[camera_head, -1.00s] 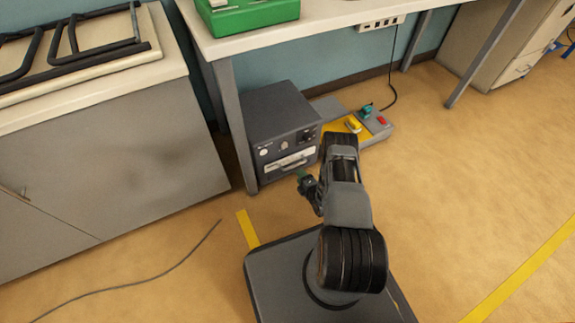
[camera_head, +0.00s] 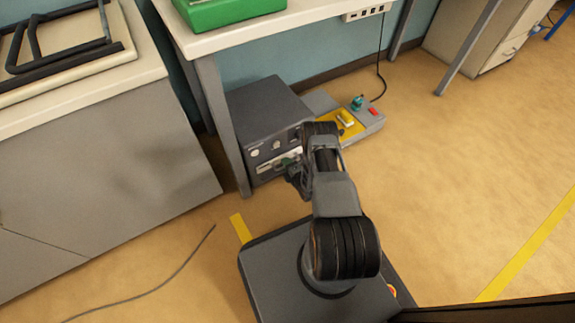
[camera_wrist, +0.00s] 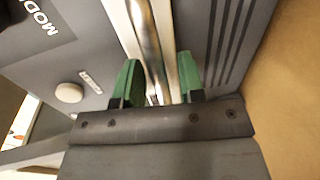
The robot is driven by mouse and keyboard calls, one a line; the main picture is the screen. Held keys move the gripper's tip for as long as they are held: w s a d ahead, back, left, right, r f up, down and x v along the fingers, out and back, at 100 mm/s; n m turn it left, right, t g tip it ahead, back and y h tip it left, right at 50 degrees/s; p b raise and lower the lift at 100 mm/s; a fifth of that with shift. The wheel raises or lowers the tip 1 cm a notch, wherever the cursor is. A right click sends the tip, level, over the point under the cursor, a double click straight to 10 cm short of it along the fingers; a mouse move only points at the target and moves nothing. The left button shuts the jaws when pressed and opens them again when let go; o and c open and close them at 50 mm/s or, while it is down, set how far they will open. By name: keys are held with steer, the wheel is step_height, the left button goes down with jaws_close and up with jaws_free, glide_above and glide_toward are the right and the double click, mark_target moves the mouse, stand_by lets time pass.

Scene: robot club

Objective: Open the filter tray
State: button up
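The filter tray (camera_head: 266,165) is a pale strip low on the front of a dark grey box (camera_head: 262,108) on the floor under the bench. It looks flush with the box front, though my arm hides its right part. In the wrist view the pale tray front (camera_wrist: 119,22) carries a shiny metal bar handle (camera_wrist: 147,38). My gripper (camera_head: 287,164) is right at the tray front. In the wrist view its two green fingers (camera_wrist: 158,70) stand on either side of the handle, open, with gaps showing between them and the bar.
A bench leg (camera_head: 226,125) stands just left of the box, and a grey cabinet (camera_head: 105,175) further left. A grey and yellow control panel (camera_head: 349,122) lies right of the box. A cable (camera_head: 150,285) lies on the floor. Floor at the right is clear.

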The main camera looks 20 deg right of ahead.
jaws_close()
stand_by(0.3)
